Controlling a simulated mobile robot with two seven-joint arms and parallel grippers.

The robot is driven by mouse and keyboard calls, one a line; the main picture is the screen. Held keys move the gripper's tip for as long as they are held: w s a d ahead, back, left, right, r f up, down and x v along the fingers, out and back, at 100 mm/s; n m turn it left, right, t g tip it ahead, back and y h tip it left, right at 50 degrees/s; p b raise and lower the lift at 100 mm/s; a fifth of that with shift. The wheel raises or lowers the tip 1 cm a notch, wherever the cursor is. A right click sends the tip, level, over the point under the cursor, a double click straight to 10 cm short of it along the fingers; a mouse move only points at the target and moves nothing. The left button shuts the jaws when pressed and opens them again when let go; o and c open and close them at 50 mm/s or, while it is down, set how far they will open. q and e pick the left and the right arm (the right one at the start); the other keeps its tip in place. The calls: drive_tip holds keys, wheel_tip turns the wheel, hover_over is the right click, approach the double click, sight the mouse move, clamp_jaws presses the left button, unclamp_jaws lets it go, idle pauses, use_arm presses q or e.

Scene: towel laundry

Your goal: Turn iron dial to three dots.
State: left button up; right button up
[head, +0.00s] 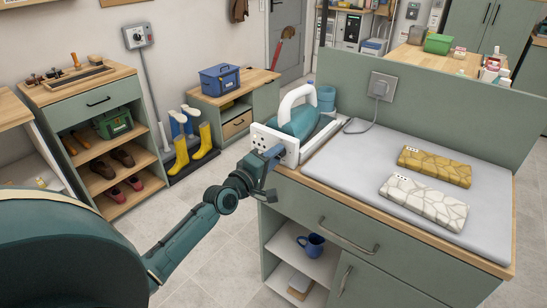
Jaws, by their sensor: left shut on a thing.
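The iron (301,117), teal with a white handle, rests on its stand at the left end of the grey-green counter. A white panel (289,155) with small dark dots faces my arm at the front of the stand. My left gripper (272,154) is at this panel, shut on the iron dial. The gripper covers the dial, so I cannot tell which mark it points to. My right gripper is not in view.
A yellow patterned folded towel (434,166) and a white patterned one (424,201) lie on the grey ironing mat (365,168). A cord runs to a wall socket (381,87). A blue mug (311,244) stands on the shelf below.

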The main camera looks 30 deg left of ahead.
use_arm(q)
drive_tip(key=m+p, duration=0.1)
drive_tip(key=m, duration=0.8)
drive_tip(key=m+p, duration=0.1)
drive_tip(key=m, duration=0.8)
drive_tip(key=m+p, duration=0.2)
drive_tip(key=m, duration=0.7)
drive_tip(key=shift+a, duration=0.35)
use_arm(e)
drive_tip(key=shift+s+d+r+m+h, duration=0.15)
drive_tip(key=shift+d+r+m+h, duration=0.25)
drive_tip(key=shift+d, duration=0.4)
use_arm(q)
drive_tip(key=shift+m, duration=0.4)
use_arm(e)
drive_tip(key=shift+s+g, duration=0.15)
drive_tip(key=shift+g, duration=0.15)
